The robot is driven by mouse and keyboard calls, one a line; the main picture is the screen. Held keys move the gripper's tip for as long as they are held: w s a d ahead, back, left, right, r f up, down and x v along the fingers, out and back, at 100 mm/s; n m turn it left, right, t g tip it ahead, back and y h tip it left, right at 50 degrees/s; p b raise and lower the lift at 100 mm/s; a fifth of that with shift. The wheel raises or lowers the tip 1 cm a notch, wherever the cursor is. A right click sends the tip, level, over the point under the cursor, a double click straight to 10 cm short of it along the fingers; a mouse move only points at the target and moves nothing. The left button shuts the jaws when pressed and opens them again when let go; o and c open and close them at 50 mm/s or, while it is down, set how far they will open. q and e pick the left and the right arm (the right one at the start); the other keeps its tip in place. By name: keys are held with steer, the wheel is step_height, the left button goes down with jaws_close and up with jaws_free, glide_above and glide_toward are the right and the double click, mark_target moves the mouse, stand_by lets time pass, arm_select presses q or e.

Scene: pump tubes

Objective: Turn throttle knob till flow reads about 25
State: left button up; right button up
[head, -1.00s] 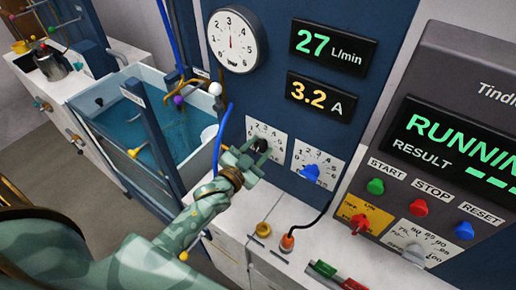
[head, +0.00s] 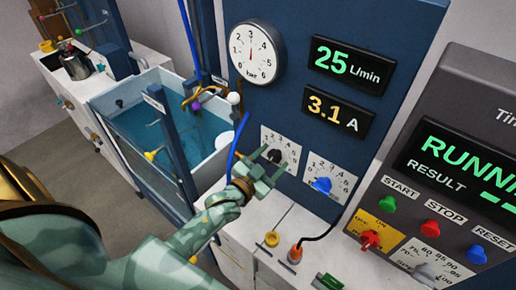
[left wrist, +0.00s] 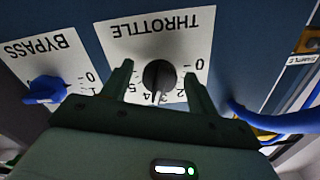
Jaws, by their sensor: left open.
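The black throttle knob (left wrist: 159,76) sits on its white scale plate (left wrist: 130,30) in the left wrist view. In the head view the throttle knob (head: 274,155) is partly hidden by my gripper. My left gripper (head: 262,165) is open, with one finger on each side of the knob and gaps showing beside it. The left wrist view shows both fingers of this gripper (left wrist: 160,88) too. The green flow display (head: 347,64) reads 25 L/min. My right gripper is not in view.
The blue bypass knob (head: 321,186) is right of the throttle; it also shows in the left wrist view (left wrist: 45,90). A display (head: 332,113) reads 3.1 A. A gauge (head: 257,52) hangs above. A RUNNING console (head: 450,150) stands right. A water tank (head: 150,125) is left.

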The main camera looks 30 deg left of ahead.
arm_select(q)
steer(key=s+a, duration=0.2)
steer(key=s, duration=1.3)
steer(key=shift+s, duration=0.35)
steer(key=shift+a, duration=0.1)
